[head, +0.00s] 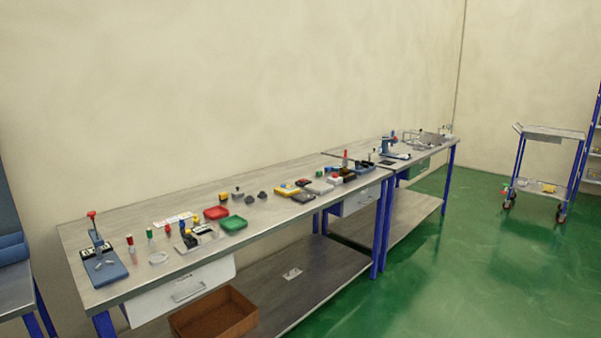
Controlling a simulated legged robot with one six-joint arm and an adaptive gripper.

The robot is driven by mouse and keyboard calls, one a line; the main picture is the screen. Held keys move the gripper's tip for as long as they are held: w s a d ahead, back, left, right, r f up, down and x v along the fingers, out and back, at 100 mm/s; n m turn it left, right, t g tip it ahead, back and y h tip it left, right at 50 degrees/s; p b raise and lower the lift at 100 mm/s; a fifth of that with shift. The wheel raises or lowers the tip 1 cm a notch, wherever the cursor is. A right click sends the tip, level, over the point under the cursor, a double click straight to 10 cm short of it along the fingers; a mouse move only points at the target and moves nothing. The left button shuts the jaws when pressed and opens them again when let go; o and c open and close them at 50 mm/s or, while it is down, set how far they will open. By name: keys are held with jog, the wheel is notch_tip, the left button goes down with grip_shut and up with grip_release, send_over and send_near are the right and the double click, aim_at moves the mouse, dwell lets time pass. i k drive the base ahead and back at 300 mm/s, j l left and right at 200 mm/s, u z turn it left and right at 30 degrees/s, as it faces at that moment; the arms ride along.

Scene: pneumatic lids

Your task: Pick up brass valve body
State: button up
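I cannot single out a brass valve body from this distance. Several small parts stand on the long workbench (290,223) in the head view, and they are too small to tell apart. A grey fixture plate (207,235) with small yellow and dark parts sits at the bench's front, left of the green tray (233,224). Small yellow parts also stand near the back (223,197) and in the middle of the bench (287,190). My gripper is not in view.
A blue press with a red knob (104,265) stands at the bench's left end. A red tray (216,213) lies behind the green one. A brown bin (214,314) sits below. Green floor (460,270) is open at right, with a cart (548,133) beyond.

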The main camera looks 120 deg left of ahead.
aim_at(343, 170)
jog(key=j+u, duration=0.1)
jog(key=u, duration=3.45)
jog(key=i+z, duration=0.3)
jog(key=i, duration=2.8)
jog(key=i+u, duration=0.25)
jog(key=i, duration=0.25)
jog(key=i+l+u, duration=0.2)
jog(key=i, duration=0.3)
jog(key=i+l+u, duration=0.25)
jog(key=i, duration=0.25)
jog(key=i+l+u, duration=0.3)
jog(key=u, duration=0.2)
jog(key=i+l+u, duration=0.7)
jog(key=l+u, duration=0.25)
jog(key=l, duration=0.15)
